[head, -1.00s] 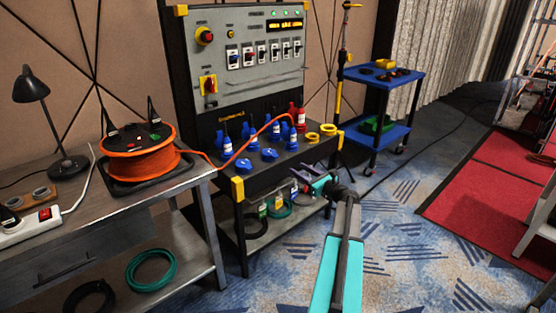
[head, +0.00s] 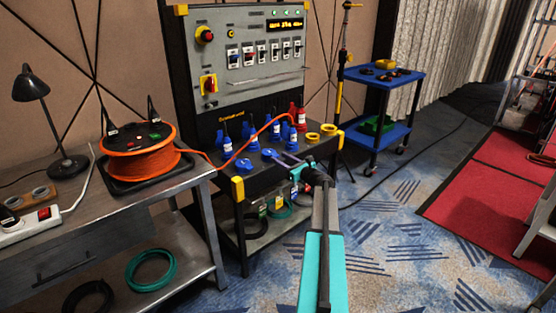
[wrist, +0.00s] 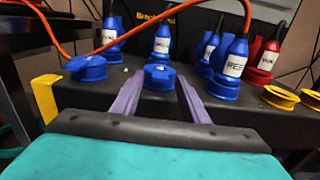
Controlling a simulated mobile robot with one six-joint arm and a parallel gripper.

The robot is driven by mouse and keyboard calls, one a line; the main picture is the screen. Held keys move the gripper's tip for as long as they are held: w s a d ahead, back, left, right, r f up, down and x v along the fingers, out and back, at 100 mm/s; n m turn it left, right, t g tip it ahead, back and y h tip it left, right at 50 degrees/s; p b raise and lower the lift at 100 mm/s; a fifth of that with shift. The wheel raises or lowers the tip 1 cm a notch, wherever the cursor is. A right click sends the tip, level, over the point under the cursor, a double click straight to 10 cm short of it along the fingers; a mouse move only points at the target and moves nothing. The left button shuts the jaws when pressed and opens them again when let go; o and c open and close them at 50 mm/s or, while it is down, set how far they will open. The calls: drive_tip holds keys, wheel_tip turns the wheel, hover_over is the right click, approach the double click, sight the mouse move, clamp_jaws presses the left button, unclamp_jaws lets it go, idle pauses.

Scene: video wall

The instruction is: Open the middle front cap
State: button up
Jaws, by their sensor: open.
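The middle front cap is a blue round cap (wrist: 158,77) on the front of the dark socket box, and it looks closed. It also shows in the head view (head: 269,154), partly near my finger. My gripper (wrist: 160,92) is open, with its two purple fingers pointing at the cap, one on each side of it and a little in front. It also shows in the head view (head: 288,159) at the box's front edge. I cannot tell whether a finger touches the cap. Another blue cap (wrist: 87,67) sits to the left.
Blue plugs (wrist: 162,45) and red plugs (wrist: 264,60) stand in the row behind. Two yellow rings (wrist: 281,97) are to the right. An orange cable (head: 240,152) runs over the left side from a reel (head: 140,160). A yellow corner (wrist: 46,97) marks the box's left edge.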

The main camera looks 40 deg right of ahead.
drive_tip(key=shift+w+d, duration=0.1)
drive_tip(key=shift+w, duration=0.8)
drive_tip(key=shift+c, duration=0.5)
clamp_jaws()
drive_tip(key=shift+a, duration=0.2)
